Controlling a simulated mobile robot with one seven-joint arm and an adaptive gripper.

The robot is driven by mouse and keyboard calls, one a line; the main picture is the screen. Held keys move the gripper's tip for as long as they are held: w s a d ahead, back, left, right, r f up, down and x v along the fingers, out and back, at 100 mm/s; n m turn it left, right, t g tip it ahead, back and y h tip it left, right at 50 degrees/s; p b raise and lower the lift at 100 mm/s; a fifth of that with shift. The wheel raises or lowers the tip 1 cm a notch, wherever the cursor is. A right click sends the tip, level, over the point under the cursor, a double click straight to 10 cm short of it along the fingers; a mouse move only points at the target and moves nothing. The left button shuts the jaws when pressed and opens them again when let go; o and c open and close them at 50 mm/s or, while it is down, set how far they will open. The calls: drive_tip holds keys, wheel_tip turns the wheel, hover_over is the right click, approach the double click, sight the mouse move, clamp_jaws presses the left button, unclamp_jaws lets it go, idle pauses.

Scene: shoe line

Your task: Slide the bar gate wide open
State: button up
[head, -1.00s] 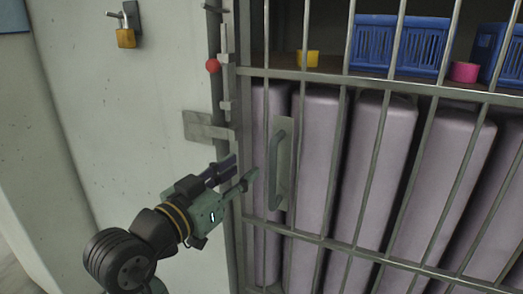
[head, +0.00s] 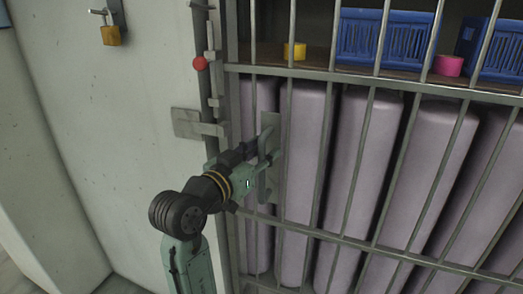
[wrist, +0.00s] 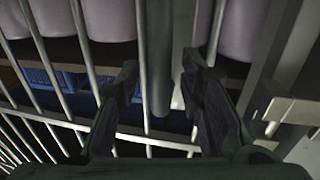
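The bar gate (head: 330,77) is a grey metal grid, with its left edge close against the post beside the wall. Its handle (head: 268,123) is a grey-green vertical pull on a flat plate, partly hidden by my gripper. My gripper (head: 266,156) is at the handle, with one finger on either side. In the wrist view the handle bar (wrist: 154,60) stands between the two spread fingers of my gripper (wrist: 158,75). Gaps show on both sides of the bar, so the fingers do not appear closed on it.
A red knob (head: 200,63) sits on the latch rod at the post. Behind the bars stand several tall mauve pads (head: 365,150), below a shelf with blue baskets (head: 385,38), a yellow item and a pink item.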

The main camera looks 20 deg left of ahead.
drive_tip(key=shift+c, duration=0.2)
clamp_jaws()
idle(0.6)
